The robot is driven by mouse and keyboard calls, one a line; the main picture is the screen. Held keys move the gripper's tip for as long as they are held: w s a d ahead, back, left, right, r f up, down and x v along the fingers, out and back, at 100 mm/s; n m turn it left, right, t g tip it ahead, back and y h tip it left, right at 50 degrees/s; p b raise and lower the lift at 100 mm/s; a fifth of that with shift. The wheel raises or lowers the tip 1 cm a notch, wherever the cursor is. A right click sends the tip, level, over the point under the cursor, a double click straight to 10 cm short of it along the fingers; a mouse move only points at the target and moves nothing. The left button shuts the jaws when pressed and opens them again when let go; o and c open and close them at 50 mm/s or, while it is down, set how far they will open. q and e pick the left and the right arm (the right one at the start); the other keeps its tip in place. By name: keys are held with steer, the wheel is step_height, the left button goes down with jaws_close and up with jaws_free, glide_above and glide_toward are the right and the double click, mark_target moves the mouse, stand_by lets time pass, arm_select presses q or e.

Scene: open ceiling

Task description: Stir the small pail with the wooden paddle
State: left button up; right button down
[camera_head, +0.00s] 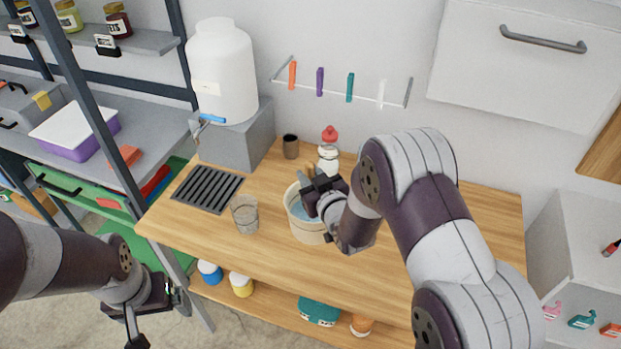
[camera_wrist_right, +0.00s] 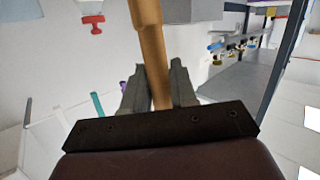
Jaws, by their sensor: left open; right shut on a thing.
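The small pail (camera_head: 306,228) is a pale wooden tub with bluish liquid inside, standing on the wooden table. My right gripper (camera_head: 316,192) is over the pail and hides part of its opening. In the right wrist view it is shut on the wooden paddle (camera_wrist_right: 150,45), whose handle runs between the two fingers (camera_wrist_right: 160,90). The paddle's lower end is hidden in the head view, so I cannot tell how deep it is in the pail. My left gripper (camera_head: 150,315) is open and empty, low at the left, away from the table top.
A clear glass (camera_head: 245,215) stands left of the pail. A black drain grate (camera_head: 207,189), a brown cup (camera_head: 290,146) and a red-capped bottle (camera_head: 328,150) are nearby. A large white dispenser (camera_head: 222,75) stands on a grey block. The table's front left (camera_head: 185,225) is clear.

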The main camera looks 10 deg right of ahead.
step_height(320, 180, up, 6)
steer(key=p, duration=0.4)
steer(key=shift+r, duration=0.2)
stand_by(0.4)
step_height(320, 180, up, 3)
steer(key=shift+p, duration=1)
